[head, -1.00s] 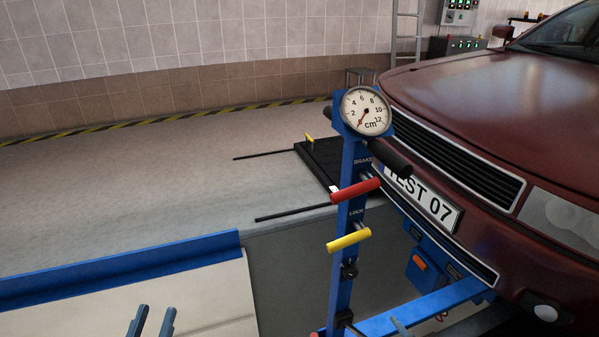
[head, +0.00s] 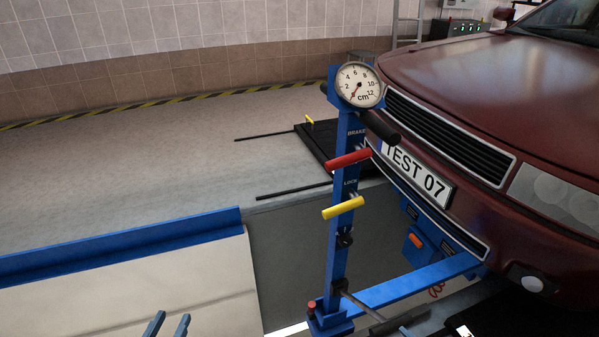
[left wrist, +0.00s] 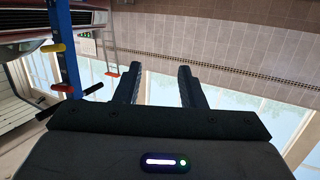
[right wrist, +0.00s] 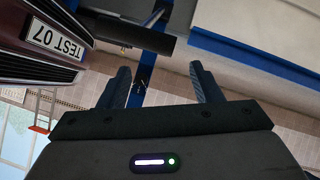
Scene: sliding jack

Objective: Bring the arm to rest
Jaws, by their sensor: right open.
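The blue jack column (head: 341,190) stands upright in front of the dark red car (head: 470,85). It carries a round cm gauge (head: 359,85) with its needle at the low end, a red BRAKE lever (head: 348,159), a yellow LOCK lever (head: 343,207) and a black handle (head: 380,126). My left gripper (head: 168,322) shows only its fingertips at the bottom edge, away from the jack. In the left wrist view its fingers (left wrist: 158,72) are apart with nothing between them. My right gripper (right wrist: 160,70) is open and empty in the right wrist view.
A blue rail (head: 120,245) borders a pale platform (head: 150,285) at left. A dark pit (head: 285,260) lies between platform and jack. A black plate (head: 320,145) and two dark bars lie on the floor. The floor at far left is clear.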

